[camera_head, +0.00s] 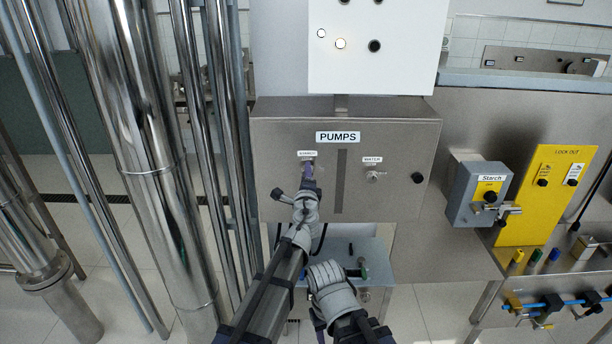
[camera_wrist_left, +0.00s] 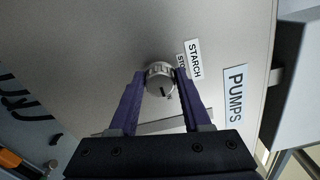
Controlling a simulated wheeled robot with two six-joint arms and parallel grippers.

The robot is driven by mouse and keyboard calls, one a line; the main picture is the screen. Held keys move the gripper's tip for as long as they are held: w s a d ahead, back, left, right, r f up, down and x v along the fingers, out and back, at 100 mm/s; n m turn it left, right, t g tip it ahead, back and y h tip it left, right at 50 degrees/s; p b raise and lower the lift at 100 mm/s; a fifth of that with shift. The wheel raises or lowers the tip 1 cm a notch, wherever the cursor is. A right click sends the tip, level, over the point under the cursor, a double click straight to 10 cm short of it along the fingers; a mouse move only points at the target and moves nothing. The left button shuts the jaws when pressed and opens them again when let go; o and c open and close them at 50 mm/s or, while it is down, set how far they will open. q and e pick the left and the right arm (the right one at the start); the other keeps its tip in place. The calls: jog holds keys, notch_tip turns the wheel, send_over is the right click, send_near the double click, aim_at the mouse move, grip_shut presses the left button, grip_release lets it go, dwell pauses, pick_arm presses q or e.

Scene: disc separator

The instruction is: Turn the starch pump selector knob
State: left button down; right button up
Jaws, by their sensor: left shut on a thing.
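The starch selector knob (camera_wrist_left: 160,80) is a round metal knob with a dark mark on its face, beside the STARCH label (camera_wrist_left: 195,60) in the left wrist view. My left gripper (camera_wrist_left: 160,88) has its two purple fingers on either side of it, closed on its rim. In the head view the left gripper (camera_head: 309,182) reaches up to the starch position on the left of the steel PUMPS panel (camera_head: 270,140) and largely hides the knob. My right arm is low in the middle of the head view; its fingertips are not clear.
The WATER knob (camera_head: 374,176) is on the same panel, to the right. A grey Starch lock-out box (camera_head: 470,195) and a yellow lock-out board (camera_head: 540,205) are further right. Tall steel pipes (camera_head: 150,150) stand close on the left. A white panel (camera_head: 400,60) is above.

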pick_arm(q)
jog(key=shift+s, duration=0.1)
dwell(0.4)
jog(key=shift+c, duration=1.8)
grip_release()
jog(key=s, duration=0.7)
jog(key=shift+s, duration=0.4)
pick_arm(e)
jog(key=shift+s+d, duration=0.6)
jog(key=shift+s, duration=0.3)
pick_arm(q)
jog(key=shift+w, duration=0.1)
